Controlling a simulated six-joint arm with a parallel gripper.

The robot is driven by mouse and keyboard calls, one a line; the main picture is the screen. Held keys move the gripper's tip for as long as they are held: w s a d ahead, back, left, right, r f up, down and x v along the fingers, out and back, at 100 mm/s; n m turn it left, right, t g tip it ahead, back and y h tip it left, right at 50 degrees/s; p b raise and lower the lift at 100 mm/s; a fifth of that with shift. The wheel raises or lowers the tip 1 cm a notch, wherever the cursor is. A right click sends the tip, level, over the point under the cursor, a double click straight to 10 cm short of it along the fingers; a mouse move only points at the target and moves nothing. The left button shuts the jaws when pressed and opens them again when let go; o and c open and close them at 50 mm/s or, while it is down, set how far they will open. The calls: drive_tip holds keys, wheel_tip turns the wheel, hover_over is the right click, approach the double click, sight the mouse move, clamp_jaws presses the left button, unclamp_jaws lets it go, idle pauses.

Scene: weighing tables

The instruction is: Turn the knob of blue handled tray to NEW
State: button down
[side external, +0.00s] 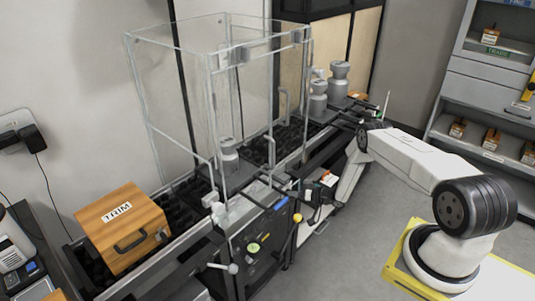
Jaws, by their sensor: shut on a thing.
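My gripper (301,191) is low at the front edge of the weighing bench, right of the glass enclosure. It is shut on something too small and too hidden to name. A small blue patch (281,204) shows on the dark front panel, just left of my gripper. I cannot tell whether it is the blue handle of the tray. No knob marked NEW can be read from this view.
A clear enclosure (209,110) stands on the bench. A wooden TRIM box (126,228) is at its left end, and grey weights (318,97) stand at the far end. Shelves (492,110) with small boxes are at the right. Grey floor (350,235) is free between bench and base.

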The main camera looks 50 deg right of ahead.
drive_tip(key=shift+c, duration=1.6)
unclamp_jaws()
drive_tip(key=shift+s, duration=0.1)
drive_tip(key=v, duration=0.7)
drive_tip(key=shift+s+r, duration=0.2)
drive_tip(key=shift+s, duration=0.1)
drive_tip(key=shift+w+d, duration=0.1)
